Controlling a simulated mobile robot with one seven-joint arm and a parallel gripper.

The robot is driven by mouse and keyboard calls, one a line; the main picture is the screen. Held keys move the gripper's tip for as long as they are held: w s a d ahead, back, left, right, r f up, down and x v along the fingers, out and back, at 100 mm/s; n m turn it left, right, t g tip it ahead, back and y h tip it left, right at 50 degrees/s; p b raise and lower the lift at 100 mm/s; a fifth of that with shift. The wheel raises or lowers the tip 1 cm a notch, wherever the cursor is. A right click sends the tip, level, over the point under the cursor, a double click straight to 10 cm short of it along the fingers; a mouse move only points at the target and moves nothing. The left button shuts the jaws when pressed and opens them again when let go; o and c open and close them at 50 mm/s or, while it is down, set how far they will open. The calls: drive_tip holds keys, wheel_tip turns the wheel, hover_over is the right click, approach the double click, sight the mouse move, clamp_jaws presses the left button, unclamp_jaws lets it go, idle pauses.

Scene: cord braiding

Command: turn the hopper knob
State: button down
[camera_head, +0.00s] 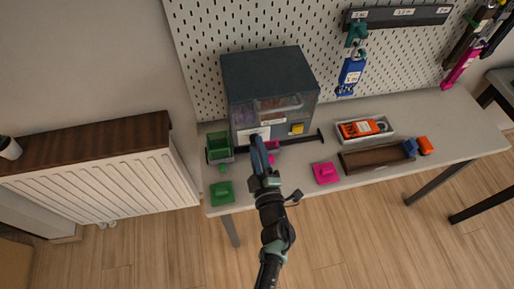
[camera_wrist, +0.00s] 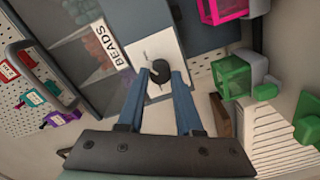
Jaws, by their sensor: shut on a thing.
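The hopper is a dark cabinet (camera_head: 268,77) with a clear front, standing on the table against the pegboard. In the wrist view its BEADS label (camera_wrist: 110,42) sits beside a white plate (camera_wrist: 150,42) with a dark round knob (camera_wrist: 159,70). My gripper (camera_wrist: 159,78) is shut on the knob, one blue finger on each side of it. In the head view my gripper (camera_head: 259,147) reaches the hopper's lower front and hides the knob.
A green bin (camera_head: 218,150) and a pink bin (camera_head: 272,146) stand near the hopper's front. A green piece (camera_head: 222,193) and a pink piece (camera_head: 325,174) lie near the table's front edge. A light tray (camera_head: 388,125) and a brown tray (camera_head: 375,158) are at right.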

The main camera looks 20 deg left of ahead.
drive_tip(key=c, duration=0.6)
unclamp_jaws()
drive_tip(key=v, duration=1.3)
